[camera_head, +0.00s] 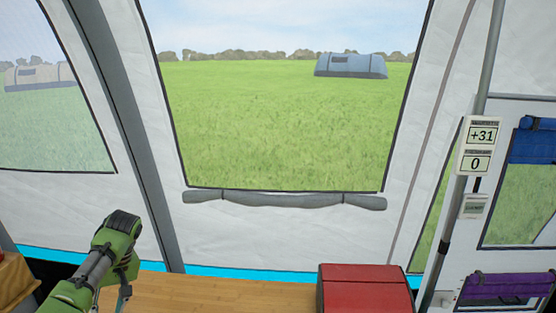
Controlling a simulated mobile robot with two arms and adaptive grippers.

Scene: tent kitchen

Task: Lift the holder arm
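My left arm, green with black and grey parts, comes in at the lower left. Its gripper (123,291) points down over the left part of a wooden counter (230,292). Only a small part of the fingers shows, so I cannot tell whether it is open or shut, or whether it holds anything. My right gripper is not in view. I cannot make out a holder arm in this view.
A red box-like object (365,290) stands at the right end of the counter. A grey pole (463,190) with small displays (482,135) rises at the right. A brown-orange object (14,280) is at the left edge. The counter's middle is clear.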

